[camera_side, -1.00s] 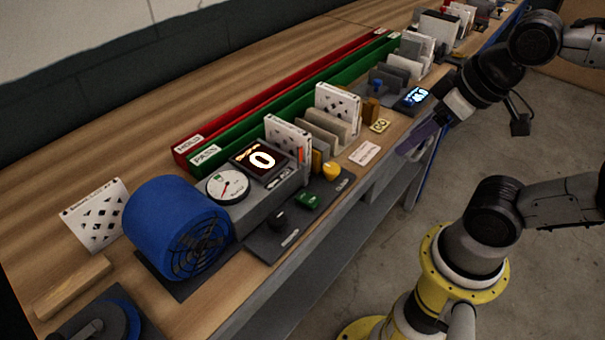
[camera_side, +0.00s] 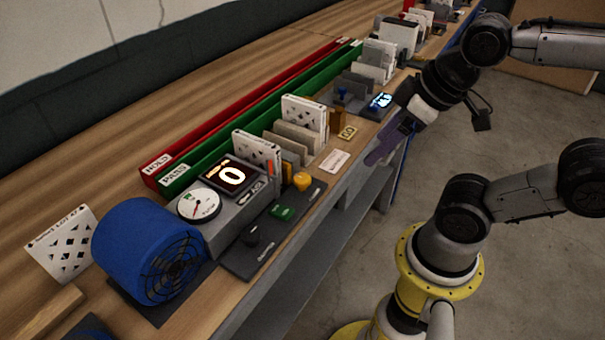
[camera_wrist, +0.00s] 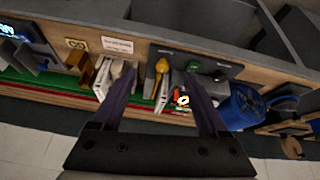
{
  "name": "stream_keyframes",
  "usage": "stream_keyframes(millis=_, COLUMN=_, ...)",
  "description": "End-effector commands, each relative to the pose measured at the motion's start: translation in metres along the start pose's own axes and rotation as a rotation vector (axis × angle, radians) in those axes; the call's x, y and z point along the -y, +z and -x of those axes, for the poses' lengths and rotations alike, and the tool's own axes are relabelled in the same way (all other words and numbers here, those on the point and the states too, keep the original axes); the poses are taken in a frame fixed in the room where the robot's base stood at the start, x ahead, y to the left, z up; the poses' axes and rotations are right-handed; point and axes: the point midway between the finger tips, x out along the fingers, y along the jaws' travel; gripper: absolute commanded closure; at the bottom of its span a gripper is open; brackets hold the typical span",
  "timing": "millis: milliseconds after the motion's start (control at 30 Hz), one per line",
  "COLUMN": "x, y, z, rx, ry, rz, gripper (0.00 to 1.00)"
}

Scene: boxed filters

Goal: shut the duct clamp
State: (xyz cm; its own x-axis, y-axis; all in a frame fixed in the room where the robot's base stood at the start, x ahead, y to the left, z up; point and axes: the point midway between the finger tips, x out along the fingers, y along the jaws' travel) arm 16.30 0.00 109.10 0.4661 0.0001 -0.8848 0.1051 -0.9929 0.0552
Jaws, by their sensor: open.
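My gripper (camera_side: 385,146) is open and empty, hanging off the front edge of the bench with its long purple fingers pointing down-left. In the wrist view the two fingers (camera_wrist: 159,72) are wide apart with nothing gripped; the bench fixture shows beyond them. The grey fixture (camera_side: 232,220) carries a lit display (camera_side: 230,174) reading 0 and a round gauge (camera_side: 199,204). A blue round duct unit (camera_side: 128,240) with a black grille stands beside it. A small orange upright piece (camera_side: 270,167) shows near the filter slots. I cannot tell which part is the duct clamp or how it stands.
A yellow knob (camera_side: 302,181), green button (camera_side: 282,212) and black knob (camera_side: 252,236) line the front panel. Boxed filters (camera_side: 304,118) stand in slots. Green (camera_side: 215,165) and red (camera_side: 160,184) troughs run behind. Another filter (camera_side: 62,245) leans by the blue unit. Open floor lies in front.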

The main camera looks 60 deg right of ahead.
Motion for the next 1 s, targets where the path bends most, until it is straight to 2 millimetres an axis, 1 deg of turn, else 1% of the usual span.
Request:
stream_keyframes(millis=133, x=0.000, y=-0.002, z=0.006, rx=0.009, ry=-0.002, rz=0.278, gripper=0.23)
stream_keyframes(millis=267, x=-0.001, y=-0.012, z=0.013, rx=0.028, ry=-0.012, rz=0.578, gripper=0.23)
stream_keyframes(millis=467, x=-0.003, y=-0.035, z=0.019, rx=0.075, ry=-0.060, rz=1.044, gripper=0.23)
stream_keyframes(millis=667, x=-0.004, y=-0.064, z=0.016, rx=0.121, ry=-0.156, rz=1.512, gripper=0.23)
stream_keyframes(millis=767, x=-0.004, y=-0.081, z=0.010, rx=0.139, ry=-0.227, rz=1.744, gripper=0.23)
stream_keyframes(millis=867, x=-0.003, y=-0.101, z=-0.002, rx=0.149, ry=-0.321, rz=1.972, gripper=0.23)
stream_keyframes(millis=900, x=-0.003, y=-0.110, z=-0.009, rx=0.152, ry=-0.365, rz=2.057, gripper=0.23)
stream_keyframes(millis=1000, x=-0.001, y=-0.127, z=-0.028, rx=0.159, ry=-0.460, rz=2.182, gripper=0.23)
